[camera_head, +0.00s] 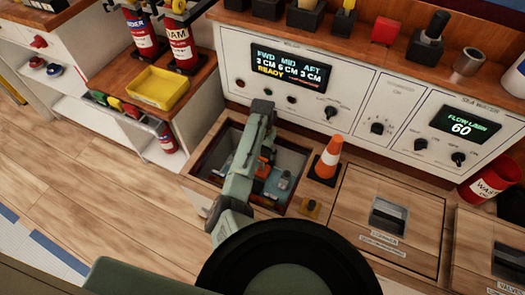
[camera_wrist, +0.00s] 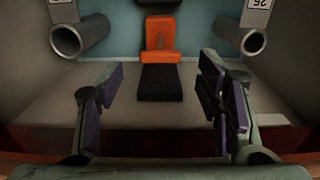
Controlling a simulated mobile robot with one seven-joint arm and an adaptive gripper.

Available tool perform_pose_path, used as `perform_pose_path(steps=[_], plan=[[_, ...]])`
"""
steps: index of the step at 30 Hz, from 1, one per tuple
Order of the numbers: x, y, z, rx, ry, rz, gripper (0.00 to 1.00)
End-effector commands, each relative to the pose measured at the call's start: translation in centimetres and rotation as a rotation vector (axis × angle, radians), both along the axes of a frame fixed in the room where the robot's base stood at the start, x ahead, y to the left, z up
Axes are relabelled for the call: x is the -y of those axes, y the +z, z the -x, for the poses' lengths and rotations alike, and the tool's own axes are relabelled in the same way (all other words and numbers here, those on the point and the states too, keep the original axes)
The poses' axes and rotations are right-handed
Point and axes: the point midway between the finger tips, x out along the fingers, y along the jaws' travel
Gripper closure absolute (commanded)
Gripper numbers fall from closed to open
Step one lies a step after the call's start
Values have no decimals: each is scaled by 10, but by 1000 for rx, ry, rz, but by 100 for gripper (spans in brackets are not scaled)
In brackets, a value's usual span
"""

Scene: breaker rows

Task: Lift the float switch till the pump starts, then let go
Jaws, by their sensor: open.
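The float switch (camera_wrist: 160,34) shows in the wrist view as an orange block with a black part hanging toward me, inside a grey-walled well. My gripper (camera_wrist: 163,85) is open, its two dark fingers standing left and right of the black part with clear gaps; nothing is between them in contact. Orange parts of the float switch (camera_head: 261,184) show low in the well beside a blue-grey floor. The fingertips are hidden there.
A display (camera_head: 291,68) above reads FWD 3 cm, MID 6 cm, AFT 3 cm and READY. A traffic cone (camera_head: 329,160) stands at the well's right edge. Two pipe ends (camera_wrist: 67,41) (camera_wrist: 254,42) flank the float switch. Closed hatches (camera_head: 385,222) lie right.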

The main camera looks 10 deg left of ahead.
Motion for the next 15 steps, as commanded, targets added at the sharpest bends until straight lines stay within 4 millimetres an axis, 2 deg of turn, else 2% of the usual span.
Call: perform_pose_path(steps=[5,15], plan=[[0,16,-1,3,-1,1,40],[1,86,-1,3,-1,0,40]])
